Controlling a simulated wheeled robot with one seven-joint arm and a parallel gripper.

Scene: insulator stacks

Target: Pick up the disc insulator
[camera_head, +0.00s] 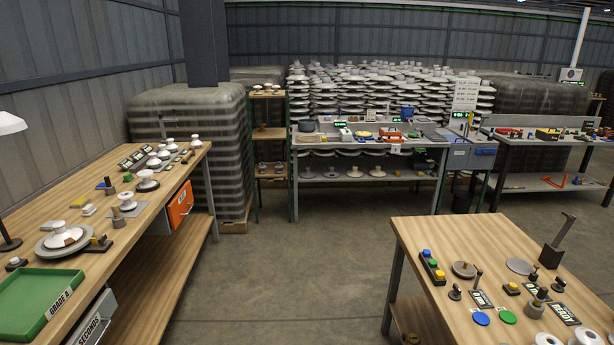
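Several insulators are in view, and I cannot tell which one the task means. More white capped pieces (160,153) stand in a row at that bench's far end. Two whitish round pieces (585,338) are partly cut off at the lower right. My gripper is not in view.
The right bench (420,230) carries buttons and small fixtures. Bare concrete floor (295,260) lies between them. A grey workbench (370,184) and tall insulator stacks (385,85) stand behind.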

